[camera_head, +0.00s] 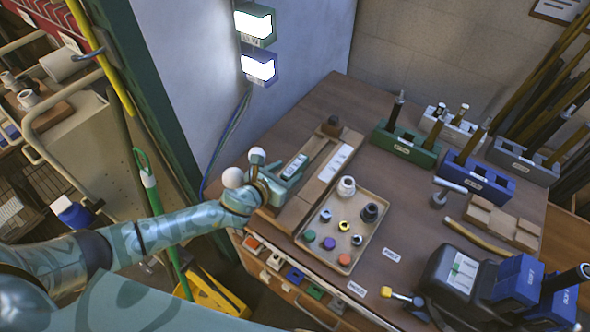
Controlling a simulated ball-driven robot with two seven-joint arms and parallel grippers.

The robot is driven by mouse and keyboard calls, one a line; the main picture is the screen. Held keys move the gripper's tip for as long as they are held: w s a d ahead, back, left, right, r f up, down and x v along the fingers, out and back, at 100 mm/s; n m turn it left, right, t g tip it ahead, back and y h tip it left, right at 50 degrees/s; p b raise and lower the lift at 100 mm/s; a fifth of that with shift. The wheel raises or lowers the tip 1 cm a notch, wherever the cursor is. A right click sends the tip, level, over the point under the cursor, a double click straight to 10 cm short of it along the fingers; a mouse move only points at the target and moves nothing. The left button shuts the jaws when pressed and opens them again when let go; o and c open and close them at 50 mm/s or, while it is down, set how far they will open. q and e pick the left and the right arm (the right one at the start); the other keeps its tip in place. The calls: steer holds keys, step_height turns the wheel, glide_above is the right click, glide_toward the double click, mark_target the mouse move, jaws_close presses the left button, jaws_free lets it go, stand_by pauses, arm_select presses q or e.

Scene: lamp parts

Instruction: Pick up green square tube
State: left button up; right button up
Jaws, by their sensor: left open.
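Two green things could match the green square tube, and I cannot tell which is meant. A small green square piece (315,291) sits in a row of coloured pieces along the table's front edge. A long green block (405,146) with dark posts stands at the back of the table. My left gripper (291,169) is open over the left part of the table, beside a long wooden board (318,180). It is well left of the green block and above and left of the small green piece. Whether anything lies between its fingers is unclear. My right gripper is out of view.
A tan tray (366,243) with several coloured round parts lies right of my left gripper. Blue (476,178) and grey (523,160) blocks with posts stand at the back right. A dark machine (450,278) and blue boxes (517,282) fill the front right. Two lit lamps (257,67) hang on the wall.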

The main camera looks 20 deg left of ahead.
arm_select(q)
steer(key=shift+x, duration=1.15)
steer(key=shift+s, duration=0.1)
steer(key=c, duration=1.1)
